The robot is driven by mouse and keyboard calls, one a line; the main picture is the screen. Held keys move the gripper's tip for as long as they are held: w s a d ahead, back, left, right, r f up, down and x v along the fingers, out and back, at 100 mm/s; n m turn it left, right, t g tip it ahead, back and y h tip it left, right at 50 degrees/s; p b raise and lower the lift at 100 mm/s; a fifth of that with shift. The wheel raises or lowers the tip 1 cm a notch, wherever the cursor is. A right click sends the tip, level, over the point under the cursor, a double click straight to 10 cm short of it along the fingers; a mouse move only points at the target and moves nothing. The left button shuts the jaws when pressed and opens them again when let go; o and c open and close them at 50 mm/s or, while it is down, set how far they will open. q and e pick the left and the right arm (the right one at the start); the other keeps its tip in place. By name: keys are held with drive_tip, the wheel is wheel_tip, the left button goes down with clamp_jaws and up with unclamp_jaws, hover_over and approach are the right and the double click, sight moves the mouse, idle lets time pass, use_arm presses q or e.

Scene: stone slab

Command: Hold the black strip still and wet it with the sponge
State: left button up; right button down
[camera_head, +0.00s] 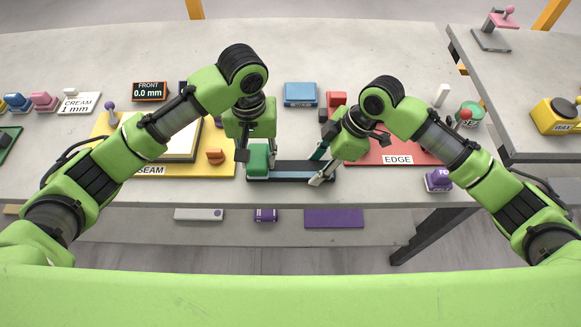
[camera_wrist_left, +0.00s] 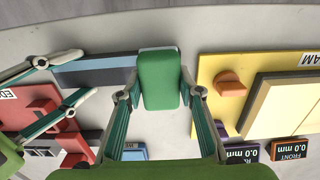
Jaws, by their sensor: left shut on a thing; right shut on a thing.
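The black strip (camera_head: 297,169) lies flat along the front part of the slab, with a blue band along its near edge; it also shows in the left wrist view (camera_wrist_left: 98,72). My left gripper (camera_head: 257,160) is shut on the green sponge block (camera_wrist_left: 160,78), which has a pale layer along one edge. The sponge is at the strip's left end; whether it touches the strip is hard to tell. My right gripper (camera_head: 320,167) is shut on the strip's right end, one finger on each long side.
A yellow SEAM board (camera_head: 222,168) lies to the left and a red EDGE board (camera_head: 400,156) to the right. A purple block (camera_head: 438,180) sits near the front right edge.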

use_arm(q)
drive_tip(key=shift+d+r, duration=0.15)
drive_tip(key=shift+r, duration=3.45)
drive_tip(key=o, duration=0.7)
drive_tip(key=shift+c, duration=0.2)
drive_tip(key=c, duration=0.7)
drive_tip(key=shift+o, duration=0.2)
